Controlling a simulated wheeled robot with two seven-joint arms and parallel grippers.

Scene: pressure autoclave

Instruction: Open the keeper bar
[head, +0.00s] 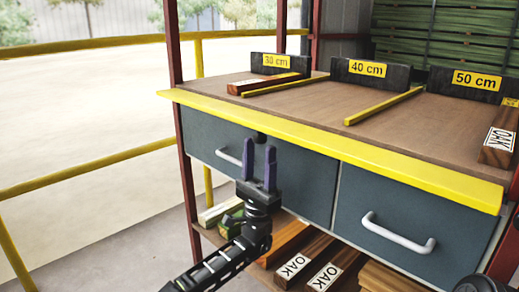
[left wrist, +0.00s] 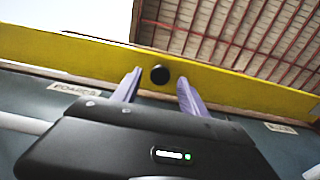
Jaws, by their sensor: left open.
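The yellow bar (head: 330,137) runs along the whole front edge of the bench top; I take it to be the keeper bar. It also crosses the left wrist view (left wrist: 235,84). A round black knob (left wrist: 160,75) shows on it there, between my fingertips in the picture; in the head view the knob (head: 259,137) is small and dark, just above the fingers. My left gripper (head: 260,147) is open, its two purple fingers pointing up in front of the left drawer. I cannot tell whether the fingers touch the knob.
Below the bar are a left drawer (head: 305,182) and a right drawer (head: 365,240) with metal handles. Wood pieces lie on the top between signs, including the 40 cm block (head: 368,74). More timber (head: 330,272) lies on the shelf below. A yellow railing (head: 85,170) stands left.

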